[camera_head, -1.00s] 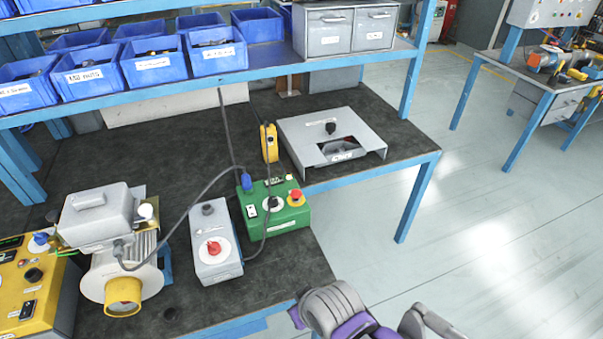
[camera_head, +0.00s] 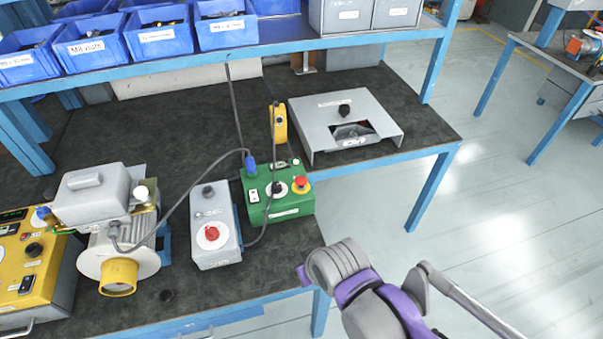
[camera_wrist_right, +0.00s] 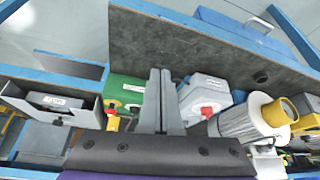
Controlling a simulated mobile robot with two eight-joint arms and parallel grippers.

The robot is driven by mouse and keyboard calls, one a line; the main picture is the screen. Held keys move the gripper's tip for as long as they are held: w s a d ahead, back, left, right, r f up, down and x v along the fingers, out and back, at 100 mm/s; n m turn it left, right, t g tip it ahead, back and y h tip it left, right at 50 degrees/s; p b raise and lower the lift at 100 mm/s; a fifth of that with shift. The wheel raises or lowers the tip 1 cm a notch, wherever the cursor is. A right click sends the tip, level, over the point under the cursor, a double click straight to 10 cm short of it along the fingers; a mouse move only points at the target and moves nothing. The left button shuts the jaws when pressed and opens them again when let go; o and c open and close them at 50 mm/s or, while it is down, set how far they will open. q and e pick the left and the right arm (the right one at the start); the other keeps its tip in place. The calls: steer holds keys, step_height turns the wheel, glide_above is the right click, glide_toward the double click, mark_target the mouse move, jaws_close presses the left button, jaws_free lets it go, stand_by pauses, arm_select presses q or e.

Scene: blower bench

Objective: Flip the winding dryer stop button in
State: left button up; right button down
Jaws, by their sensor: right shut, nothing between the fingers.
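A red mushroom stop button (camera_head: 302,183) on a yellow collar sits on top of the green box (camera_head: 285,208). I cannot read the labels to tell which box is the winding dryer. In the right wrist view the red and yellow button (camera_wrist_right: 112,122) shows at the edge of the green box (camera_wrist_right: 122,90). My right gripper (camera_wrist_right: 161,72) is shut and empty. Its fingers appear over the gap between the green box and a grey box, apart from the button as far as I can tell. In the head view my right arm hides its fingers. My left gripper is not in view.
The grey box (camera_head: 208,250) with a red rotary knob stands left of the green box. A motor unit (camera_head: 130,245) and yellow panel (camera_head: 15,270) are farther left. A cable arches over the boxes. A yellow pendant (camera_head: 279,124) and grey metal housing (camera_head: 374,120) stand behind.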

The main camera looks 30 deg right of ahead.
steer(key=w+d+r+m+g+b, duration=0.1)
steer(key=w+d+r, duration=0.25)
steer(key=w, duration=0.35)
steer(key=w+d+r+b, duration=0.1)
steer(key=w+d+r, duration=0.2)
steer(key=w+r, duration=0.35)
steer(key=r+m+g+b, duration=0.1)
steer(key=b, duration=0.1)
glide_above(300, 178)
steer(key=s, duration=0.4)
steer(key=shift+a+r+h, duration=0.1)
steer(key=shift+a+h, duration=0.3)
steer(key=shift+w, duration=0.1)
steer(key=shift+m, duration=0.3)
steer(key=x, duration=1.2)
steer(key=shift+s+a+f+b, duration=0.1)
steer(key=shift+s+f+b, duration=0.2)
steer(key=shift+f, duration=0.75)
